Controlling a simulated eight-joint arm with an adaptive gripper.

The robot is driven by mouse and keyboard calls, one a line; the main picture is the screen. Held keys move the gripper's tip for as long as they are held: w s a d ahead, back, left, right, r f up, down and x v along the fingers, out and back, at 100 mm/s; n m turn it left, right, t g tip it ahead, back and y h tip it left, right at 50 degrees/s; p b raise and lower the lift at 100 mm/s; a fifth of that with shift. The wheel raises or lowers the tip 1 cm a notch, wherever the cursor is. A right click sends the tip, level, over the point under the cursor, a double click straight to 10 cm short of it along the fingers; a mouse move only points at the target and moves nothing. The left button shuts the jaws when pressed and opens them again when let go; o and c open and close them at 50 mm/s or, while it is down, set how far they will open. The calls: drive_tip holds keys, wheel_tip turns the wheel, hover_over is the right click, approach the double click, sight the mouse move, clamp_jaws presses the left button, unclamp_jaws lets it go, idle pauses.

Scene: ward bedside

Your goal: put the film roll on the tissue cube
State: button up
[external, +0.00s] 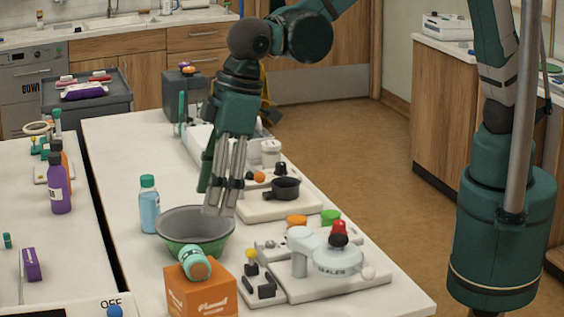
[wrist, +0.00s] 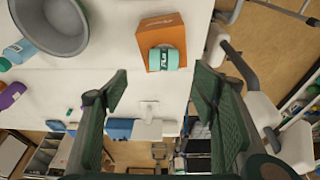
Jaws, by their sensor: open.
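The film roll (external: 196,264) is a teal canister with a brown band and lies on its side on top of the orange tissue cube (external: 203,298). In the wrist view, the film roll (wrist: 163,59) rests over the lower edge of the tissue cube (wrist: 160,28), and its label faces the camera. My gripper (external: 216,203) points down, open and empty, above and behind the cube, over the far part of the bowl in the external view. In the wrist view, the fingertips of my gripper (wrist: 160,73) stand apart on either side of the roll, not touching it.
A grey-green bowl (external: 193,246) stands right behind the cube, with a blue bottle (external: 149,205) beside it. A white sealer device (external: 338,262) and a small lever block (external: 261,280) stand to the right.

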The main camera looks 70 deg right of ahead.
drive_tip(key=w+d+r+m+t, duration=0.15)
drive_tip(key=d+r, duration=0.25)
drive_tip(key=d, duration=0.8)
drive_tip(key=w+d+r+m, duration=0.1)
drive_tip(key=w+d+r, duration=0.2)
drive_tip(key=d, duration=0.8)
drive_tip(key=w+d+r+m+t, duration=0.15)
drive_tip(key=d+r, duration=0.25)
drive_tip(key=d, duration=0.8)
drive_tip(key=s+d+m, duration=0.1)
drive_tip(key=s+d, duration=0.3)
drive_tip(key=d, duration=0.6)
drive_tip(key=s+d+f+m+t+h, duration=0.1)
drive_tip(key=s+d, duration=0.4)
drive_tip(key=d, duration=0.5)
drive_tip(key=s+d+f+m+t+h, duration=0.1)
drive_tip(key=s+d+m, duration=0.2)
drive_tip(key=d, duration=0.8)
drive_tip(key=shift+s+f, duration=0.25)
drive_tip(key=shift+s, duration=0.55)
wheel_tip(320, 180, down, 7)
drive_tip(key=b, duration=0.7)
drive_tip(key=shift+o, duration=0.5)
drive_tip(key=shift+a, duration=0.1)
